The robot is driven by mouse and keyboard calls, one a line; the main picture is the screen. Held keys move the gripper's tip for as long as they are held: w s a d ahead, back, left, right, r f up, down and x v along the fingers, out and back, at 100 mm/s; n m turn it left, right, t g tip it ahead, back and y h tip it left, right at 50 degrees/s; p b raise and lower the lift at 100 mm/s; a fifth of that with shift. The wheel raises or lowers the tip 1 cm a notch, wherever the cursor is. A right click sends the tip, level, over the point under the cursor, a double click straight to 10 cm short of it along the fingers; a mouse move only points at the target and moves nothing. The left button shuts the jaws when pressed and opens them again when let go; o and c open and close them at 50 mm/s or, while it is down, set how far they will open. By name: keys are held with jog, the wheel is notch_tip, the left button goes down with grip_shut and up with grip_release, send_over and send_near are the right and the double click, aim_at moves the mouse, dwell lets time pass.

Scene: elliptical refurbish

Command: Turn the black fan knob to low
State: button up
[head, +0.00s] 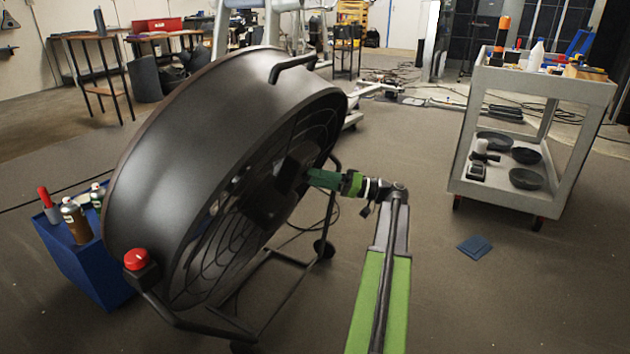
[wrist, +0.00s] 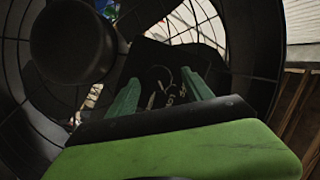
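A large black drum fan (head: 215,140) stands tilted on a wheeled frame in the head view. My gripper (head: 312,178) reaches in at the fan's open side, its green fingertips close to the dark box at the fan's centre (head: 300,165). In the wrist view my gripper (wrist: 160,84) has its two green fingers apart, on either side of a dark control panel (wrist: 153,60) with white markings. The black fan knob does not stand out from the dark panel; I cannot tell whether the fingers touch it. Its setting cannot be read.
A blue box (head: 95,270) with bottles stands left of the fan. A grey cart (head: 540,85) stands at the right. A blue pad (head: 474,245) lies on the otherwise clear floor between.

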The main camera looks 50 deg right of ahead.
jog(key=b+v, duration=0.3)
jog(key=v, duration=1.4)
jog(key=shift+d, duration=0.15)
jog(key=shift+s, duration=0.15)
